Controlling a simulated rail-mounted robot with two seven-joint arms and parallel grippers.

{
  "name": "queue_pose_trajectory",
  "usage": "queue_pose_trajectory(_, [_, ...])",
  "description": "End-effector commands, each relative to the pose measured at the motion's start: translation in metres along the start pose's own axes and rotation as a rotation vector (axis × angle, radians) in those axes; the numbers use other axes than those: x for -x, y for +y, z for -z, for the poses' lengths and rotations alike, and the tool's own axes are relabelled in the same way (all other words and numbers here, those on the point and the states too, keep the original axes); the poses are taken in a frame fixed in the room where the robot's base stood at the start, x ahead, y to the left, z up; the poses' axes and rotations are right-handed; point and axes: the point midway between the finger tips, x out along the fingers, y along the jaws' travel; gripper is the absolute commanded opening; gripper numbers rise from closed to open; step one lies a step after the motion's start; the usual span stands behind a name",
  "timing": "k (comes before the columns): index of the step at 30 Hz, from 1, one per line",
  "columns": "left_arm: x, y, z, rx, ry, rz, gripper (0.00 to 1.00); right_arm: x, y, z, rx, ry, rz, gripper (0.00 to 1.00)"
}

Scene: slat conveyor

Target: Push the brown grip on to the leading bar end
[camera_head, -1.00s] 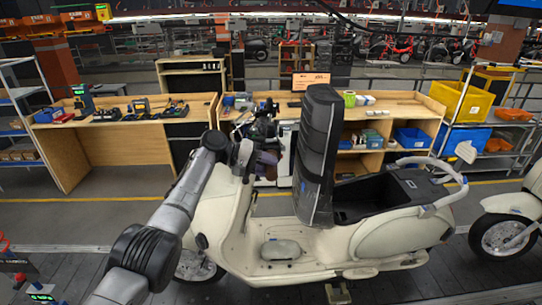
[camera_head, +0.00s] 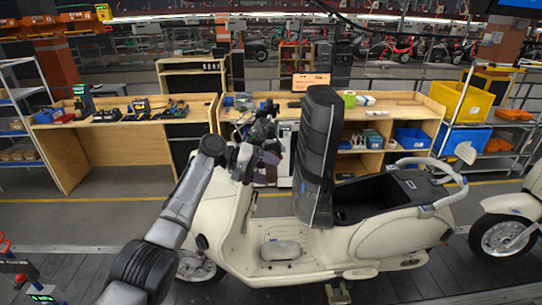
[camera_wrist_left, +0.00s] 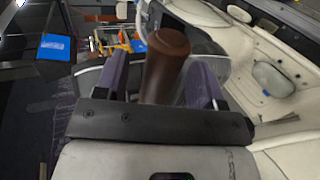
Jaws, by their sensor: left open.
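The cream scooter (camera_head: 225,220) stands on the slat conveyor, its front toward the left. The brown grip (camera_wrist_left: 165,62) stands between the two purple fingers of my left gripper (camera_wrist_left: 158,78) in the left wrist view. The fingers are apart, one on each side of it; I cannot tell whether either touches it. In the head view my left gripper (camera_head: 265,155) is at the scooter's handlebar, small and partly hidden by the arm and the bar. I cannot make out the bar end or how far the grip sits on it. My right gripper is not seen.
Another cream scooter (camera_head: 500,230) follows at the right. Wooden workbenches (camera_head: 130,115) with tools stand behind, past a clear floor strip.

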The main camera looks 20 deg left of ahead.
Motion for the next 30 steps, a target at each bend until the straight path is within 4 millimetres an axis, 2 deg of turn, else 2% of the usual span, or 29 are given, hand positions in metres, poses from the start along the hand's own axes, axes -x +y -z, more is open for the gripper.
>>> queue_pose_trajectory(15, [-0.001,-0.002,-0.056,-0.004,-0.002,0.003,0.63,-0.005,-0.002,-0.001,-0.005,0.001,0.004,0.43])
queue_pose_trajectory(27, [-0.002,-0.005,-0.12,-0.004,-0.002,-0.001,0.63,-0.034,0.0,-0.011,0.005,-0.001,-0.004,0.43])
queue_pose_trajectory(30, [0.001,0.003,-0.138,-0.002,-0.003,0.0,0.63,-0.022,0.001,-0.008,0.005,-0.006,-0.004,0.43])
